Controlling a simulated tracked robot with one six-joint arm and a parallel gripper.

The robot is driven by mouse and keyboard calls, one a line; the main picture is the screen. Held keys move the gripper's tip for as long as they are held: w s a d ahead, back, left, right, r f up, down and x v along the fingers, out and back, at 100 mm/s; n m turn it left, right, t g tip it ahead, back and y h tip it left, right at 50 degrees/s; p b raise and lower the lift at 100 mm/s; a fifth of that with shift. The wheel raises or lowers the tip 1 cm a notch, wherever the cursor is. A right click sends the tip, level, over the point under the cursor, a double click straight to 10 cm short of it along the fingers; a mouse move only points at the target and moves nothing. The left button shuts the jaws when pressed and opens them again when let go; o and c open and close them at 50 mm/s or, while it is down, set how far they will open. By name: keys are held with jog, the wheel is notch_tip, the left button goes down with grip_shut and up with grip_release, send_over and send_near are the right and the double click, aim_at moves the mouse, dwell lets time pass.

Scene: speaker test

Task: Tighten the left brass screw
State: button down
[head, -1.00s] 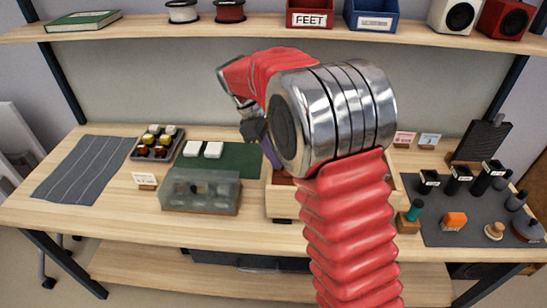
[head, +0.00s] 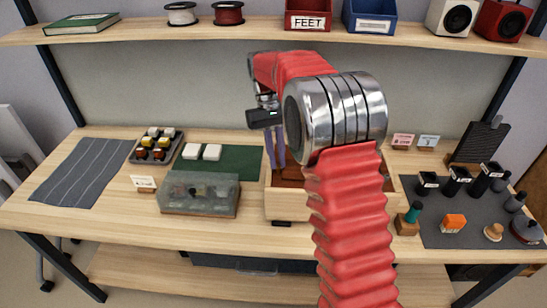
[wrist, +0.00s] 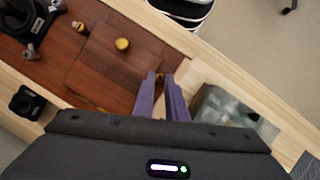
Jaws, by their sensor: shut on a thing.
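A brass screw (wrist: 160,77) shows between the tips of my gripper's purple fingers (wrist: 161,84) in the wrist view, at the edge of a red-brown wooden block (wrist: 105,70). The fingers are closed on it. More brass-coloured pieces show there: a round knob (wrist: 122,44) on the block and a small fitting (wrist: 80,27) beyond its corner. In the head view my gripper (head: 276,158) points down into the left end of a pale wooden box (head: 288,206). My arm hides much of the box, and the screw cannot be made out there.
A clear case (head: 200,193) stands close left of the box, on and before a green mat (head: 240,160). A parts tray (head: 157,146) and grey cloth (head: 82,172) lie farther left. Black cylinders (head: 458,180) and small tools crowd the right mat. A shelf (head: 260,32) runs above.

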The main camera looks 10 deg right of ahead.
jog(key=m, duration=0.1)
jog(key=m+y, duration=0.1)
jog(key=m, duration=0.2)
jog(key=shift+w+d+m+y, duration=0.1)
jog(key=shift+d+m+y, duration=0.2)
jog(key=m+y, duration=0.1)
jog(key=m, duration=0.1)
jog(key=m+t, duration=0.1)
jog(key=m, duration=0.1)
jog(key=shift+d+m+y, duration=0.1)
jog(key=shift+m+y, duration=0.3)
jog(key=c, duration=1.8)
grip_release()
jog(key=shift+o, duration=0.2)
jog(key=shift+s, duration=0.2)
jog(key=v, duration=1.3)
jog(key=shift+r, duration=0.3)
jog(key=shift+w+d, duration=0.1)
jog(key=shift+d, duration=0.05)
